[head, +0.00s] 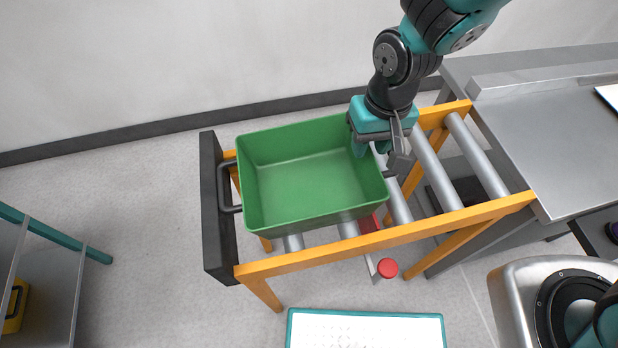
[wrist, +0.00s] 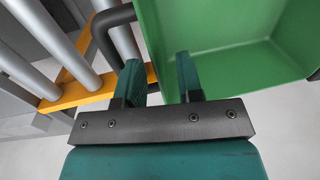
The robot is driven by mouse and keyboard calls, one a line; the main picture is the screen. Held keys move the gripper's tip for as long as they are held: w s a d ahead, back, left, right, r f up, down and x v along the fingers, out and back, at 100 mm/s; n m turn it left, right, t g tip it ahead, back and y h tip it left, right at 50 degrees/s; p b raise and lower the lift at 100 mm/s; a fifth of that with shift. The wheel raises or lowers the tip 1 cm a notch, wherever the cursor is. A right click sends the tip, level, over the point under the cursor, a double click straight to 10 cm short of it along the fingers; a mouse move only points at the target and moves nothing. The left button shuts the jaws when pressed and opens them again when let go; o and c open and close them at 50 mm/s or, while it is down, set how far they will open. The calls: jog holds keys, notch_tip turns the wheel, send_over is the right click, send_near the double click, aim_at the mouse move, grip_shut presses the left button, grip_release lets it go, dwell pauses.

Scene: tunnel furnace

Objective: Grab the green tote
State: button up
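The green tote (head: 305,185) is an open, empty box on the roller stand, with a dark handle (head: 226,187) on its left end. My gripper (head: 370,150) is at the tote's right end wall, near the far corner. In the wrist view my gripper (wrist: 158,65) has its two fingers apart. The right finger overlaps the inside of the green tote (wrist: 225,35), and the left finger is on the outer side, near the other dark handle (wrist: 104,28). The tote's wall shows between them; I cannot tell whether either finger touches it.
The roller stand has an orange frame (head: 360,240), bare rollers (head: 430,165) on the right and a black end plate (head: 217,210) on the left. A red button (head: 387,268) sits at its front. A grey metal table (head: 560,140) adjoins it.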

aim_at(365, 166)
notch_tip(365, 166, down, 5)
jog(key=shift+s, duration=0.1)
grip_shut()
